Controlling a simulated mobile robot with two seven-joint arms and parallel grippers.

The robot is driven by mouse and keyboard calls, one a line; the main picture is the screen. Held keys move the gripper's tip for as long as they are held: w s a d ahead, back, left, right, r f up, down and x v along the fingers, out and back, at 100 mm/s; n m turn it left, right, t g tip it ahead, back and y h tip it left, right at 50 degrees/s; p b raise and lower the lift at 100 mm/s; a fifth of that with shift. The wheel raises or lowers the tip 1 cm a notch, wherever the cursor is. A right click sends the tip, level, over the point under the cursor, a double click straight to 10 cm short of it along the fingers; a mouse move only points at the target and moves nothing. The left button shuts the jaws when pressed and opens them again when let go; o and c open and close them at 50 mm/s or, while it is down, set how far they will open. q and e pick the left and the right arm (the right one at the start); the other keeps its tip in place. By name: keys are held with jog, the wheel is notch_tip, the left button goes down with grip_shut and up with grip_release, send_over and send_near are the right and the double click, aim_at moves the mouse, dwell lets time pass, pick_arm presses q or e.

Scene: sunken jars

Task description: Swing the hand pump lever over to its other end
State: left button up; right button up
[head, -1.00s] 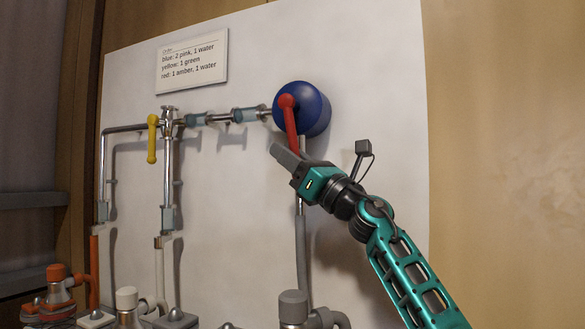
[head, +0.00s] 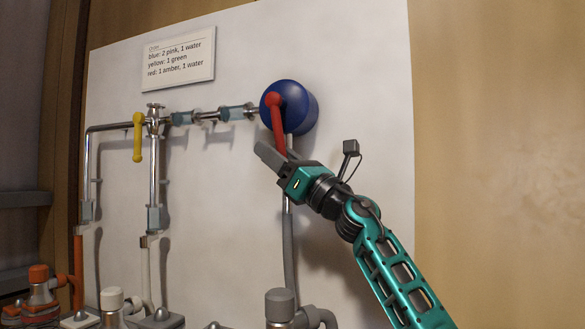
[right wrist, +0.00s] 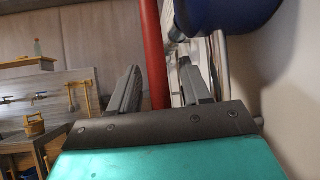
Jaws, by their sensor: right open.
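The hand pump is a blue round body (head: 295,108) on the white panel, with a red lever (head: 277,125) pivoted on its front. The lever hangs down from its pivot, tilted slightly, its lower end toward the right. My right gripper (head: 272,155) is at the lever's lower end. In the right wrist view, the red lever (right wrist: 152,55) runs between the two open fingers of the right gripper (right wrist: 162,85), nearer the left finger. The blue body (right wrist: 230,12) shows at the top right there. I cannot tell whether a finger touches the lever. My left gripper is out of view.
A grey hose (head: 289,240) drops below the pump. Jars and fittings line the bottom. An order sign (head: 180,60) hangs above. The panel right of the pump is clear.

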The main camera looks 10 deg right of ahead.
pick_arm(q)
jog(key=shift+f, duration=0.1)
pick_arm(e)
jog(key=v, duration=1.2)
jog(key=shift+d+f, duration=0.15)
jog(key=shift+f, duration=0.05)
jog(key=shift+s, duration=0.15)
